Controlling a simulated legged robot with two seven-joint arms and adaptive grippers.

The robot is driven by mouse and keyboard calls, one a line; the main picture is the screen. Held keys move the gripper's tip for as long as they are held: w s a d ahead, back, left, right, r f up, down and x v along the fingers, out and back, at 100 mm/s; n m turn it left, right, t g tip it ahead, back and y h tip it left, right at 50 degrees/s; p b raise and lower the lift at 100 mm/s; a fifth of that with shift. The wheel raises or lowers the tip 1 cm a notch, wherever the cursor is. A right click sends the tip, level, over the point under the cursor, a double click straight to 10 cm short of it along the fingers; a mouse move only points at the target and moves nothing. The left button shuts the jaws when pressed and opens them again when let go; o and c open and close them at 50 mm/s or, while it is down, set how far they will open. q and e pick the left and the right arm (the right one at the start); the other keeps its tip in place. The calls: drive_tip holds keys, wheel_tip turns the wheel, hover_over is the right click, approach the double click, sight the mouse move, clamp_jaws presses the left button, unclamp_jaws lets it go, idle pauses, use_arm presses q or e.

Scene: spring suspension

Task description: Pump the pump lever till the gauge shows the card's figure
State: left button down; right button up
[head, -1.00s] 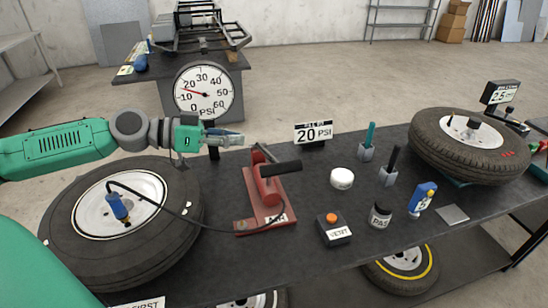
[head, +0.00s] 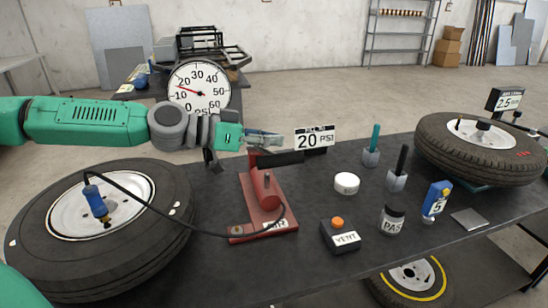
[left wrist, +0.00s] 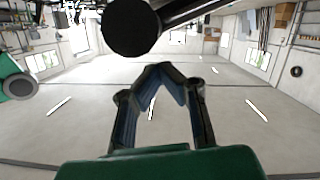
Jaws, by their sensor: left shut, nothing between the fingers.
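The red foot-style pump (head: 262,200) stands on the dark bench, and its black lever handle (head: 284,158) lies nearly level above its body. My left gripper (head: 278,139) is shut and empty, just above and behind the handle; I cannot tell if they touch. In the left wrist view its fingers (left wrist: 160,75) meet, with a dark round bar end (left wrist: 131,27) close by, likely the handle. The round gauge (head: 199,90) has its red needle between 10 and 20. The card (head: 314,138) reads 20 PSI. My right gripper is out of view.
A tyre (head: 95,270) lies at the left with a blue-bodied hose fitting (head: 95,200) on it. The vent box (head: 340,238) with an orange button, a white jar (head: 346,184) and a labelled pot (head: 391,220) stand right of the pump. Another tyre (head: 480,150) lies at the right.

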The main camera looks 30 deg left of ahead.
use_arm(q)
drive_tip(key=shift+s+f, duration=0.15)
drive_tip(key=shift+f, duration=0.6)
drive_tip(key=shift+d, duration=0.1)
